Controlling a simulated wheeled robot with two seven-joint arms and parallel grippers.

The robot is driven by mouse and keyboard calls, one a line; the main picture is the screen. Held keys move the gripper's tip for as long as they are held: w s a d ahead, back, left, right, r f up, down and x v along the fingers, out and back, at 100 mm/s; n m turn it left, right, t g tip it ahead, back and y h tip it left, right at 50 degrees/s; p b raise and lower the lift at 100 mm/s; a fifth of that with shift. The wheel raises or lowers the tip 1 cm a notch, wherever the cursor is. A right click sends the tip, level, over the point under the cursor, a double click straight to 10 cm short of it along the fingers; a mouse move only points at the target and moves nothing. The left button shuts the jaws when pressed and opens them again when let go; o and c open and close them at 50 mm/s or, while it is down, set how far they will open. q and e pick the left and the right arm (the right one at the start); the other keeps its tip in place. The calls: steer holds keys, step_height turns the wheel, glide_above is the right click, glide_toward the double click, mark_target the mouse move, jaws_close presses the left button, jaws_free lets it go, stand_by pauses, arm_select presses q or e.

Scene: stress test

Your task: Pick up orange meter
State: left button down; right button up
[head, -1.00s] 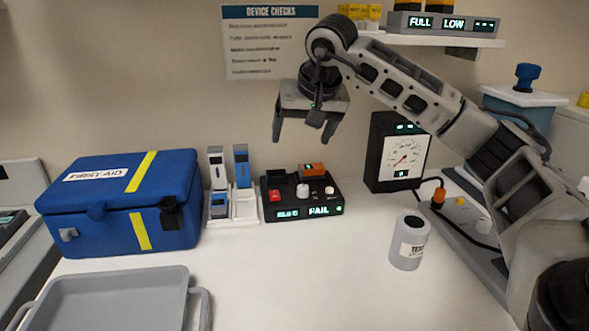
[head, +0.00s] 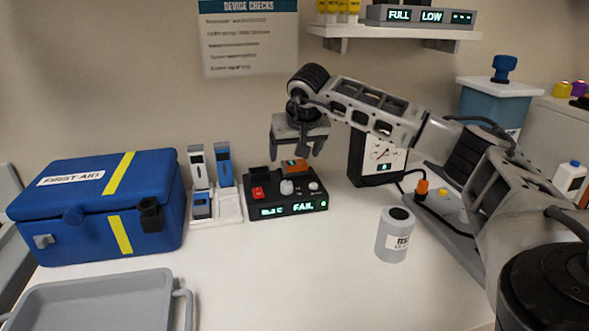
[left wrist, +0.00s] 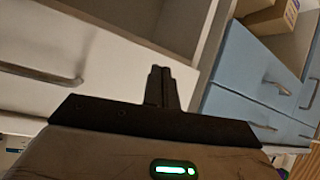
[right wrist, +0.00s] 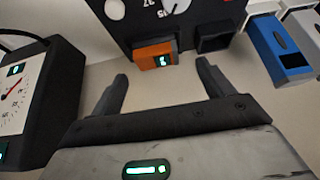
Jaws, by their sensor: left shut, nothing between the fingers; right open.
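The orange meter (head: 295,167) sits in a slot at the back of the black tester (head: 287,205), beside an empty-looking dark slot. The right wrist view shows the meter (right wrist: 155,54) with a small lit display. My right gripper (head: 296,155) is open, its fingers pointing down, just above and behind the meter in the head view. In the right wrist view the meter lies just beyond the fingertips, apart from them and nearer the left finger. My left gripper (left wrist: 162,75) is shut and empty, facing drawers; it is not in the head view.
A blue and a white device stand in a white holder (head: 231,207) left of the tester. A black gauge box (head: 374,160) stands close on its right. A grey bottle (head: 394,235), a first aid case (head: 95,205) and a grey tray (head: 95,285) surround clear counter.

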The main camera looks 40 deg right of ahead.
mark_target(295, 163)
steer(key=x, duration=0.3)
steer(key=shift+d+f, duration=0.15)
steer(key=shift+f, duration=0.2)
steer(key=shift+s, duration=0.1)
steer(key=c, duration=1.1)
steer(key=shift+r, duration=0.1)
steer(key=shift+c, duration=0.2)
